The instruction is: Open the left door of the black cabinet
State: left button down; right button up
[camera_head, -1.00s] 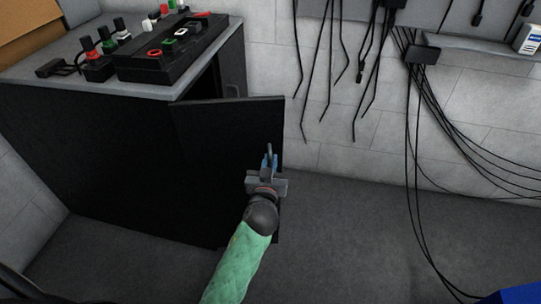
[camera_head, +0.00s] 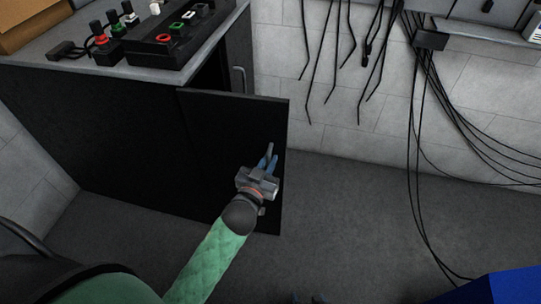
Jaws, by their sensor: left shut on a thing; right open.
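The black cabinet (camera_head: 100,140) stands at the left with a grey top. Its left door (camera_head: 225,125), the nearer one, stands swung out from the cabinet, with a dark gap behind its upper edge. A slim grey handle (camera_head: 269,151) is on the door's outer face near its free edge. My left gripper (camera_head: 269,163), with blue fingertips, is shut on this handle; the fingers partly hide it. The other door (camera_head: 239,50), with its own upright handle (camera_head: 239,79), looks closed. Dark tips of my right gripper (camera_head: 308,300) barely show at the bottom edge, apart.
Switches (camera_head: 102,42) and a black control box (camera_head: 175,40) sit on the cabinet top, beside a cardboard box (camera_head: 35,22). Black cables (camera_head: 425,150) hang along the grey wall. A blue object (camera_head: 495,288) is at the lower right. Floor right of the door is clear.

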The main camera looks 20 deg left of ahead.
pick_arm(q)
jog(key=shift+s, duration=0.15)
jog(key=c, duration=1.6)
grip_release()
jog(key=shift+o, duration=0.2)
jog(key=shift+s, duration=0.1)
jog(key=s+a, duration=0.1)
jog(key=s, duration=0.6)
jog(key=shift+s, duration=0.3)
